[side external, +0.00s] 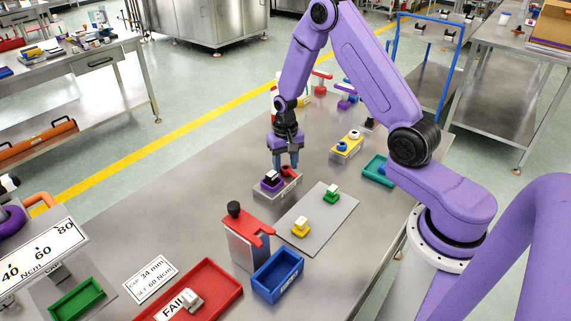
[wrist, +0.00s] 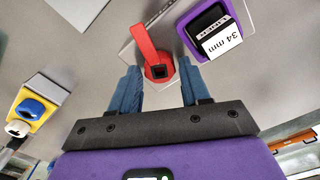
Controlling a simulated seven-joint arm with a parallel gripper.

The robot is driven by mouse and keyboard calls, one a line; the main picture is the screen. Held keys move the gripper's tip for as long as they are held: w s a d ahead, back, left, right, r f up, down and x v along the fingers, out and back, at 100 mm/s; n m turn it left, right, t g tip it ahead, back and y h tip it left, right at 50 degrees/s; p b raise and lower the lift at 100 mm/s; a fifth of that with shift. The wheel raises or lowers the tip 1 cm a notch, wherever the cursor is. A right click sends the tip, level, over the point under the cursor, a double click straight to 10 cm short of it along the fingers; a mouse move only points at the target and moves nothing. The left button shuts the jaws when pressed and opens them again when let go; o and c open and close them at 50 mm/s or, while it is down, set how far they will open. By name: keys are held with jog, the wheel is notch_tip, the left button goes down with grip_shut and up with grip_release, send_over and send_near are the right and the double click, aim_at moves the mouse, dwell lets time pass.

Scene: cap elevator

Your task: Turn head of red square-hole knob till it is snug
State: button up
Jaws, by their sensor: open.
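The red square-hole knob (wrist: 158,72) has a dark square hole in its head and a red bar reaching up from it in the wrist view. It also shows small and partly hidden below my gripper in the side view (side external: 288,171). My gripper (side external: 286,163) points down over it. In the wrist view my gripper (wrist: 160,67) is open, with one blue finger on each side of the knob's head; a gap shows on both sides. Whether the head sits snug cannot be seen.
A purple piece with a white "34 mm" label (wrist: 222,42) stands close right of the knob. A grey mat (side external: 325,228), a red clamp-like stand (side external: 245,225) and a blue bin (side external: 277,276) are nearby.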

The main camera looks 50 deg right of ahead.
jog(key=shift+f, duration=0.25)
jog(key=c, duration=0.7)
jog(key=shift+c, duration=0.2)
jog(key=shift+m, duration=0.3)
jog(key=m, duration=0.6)
jog(key=shift+m, duration=0.3)
jog(key=m, duration=0.3)
jog(key=shift+s, duration=0.1)
jog(key=shift+m, duration=2.1)
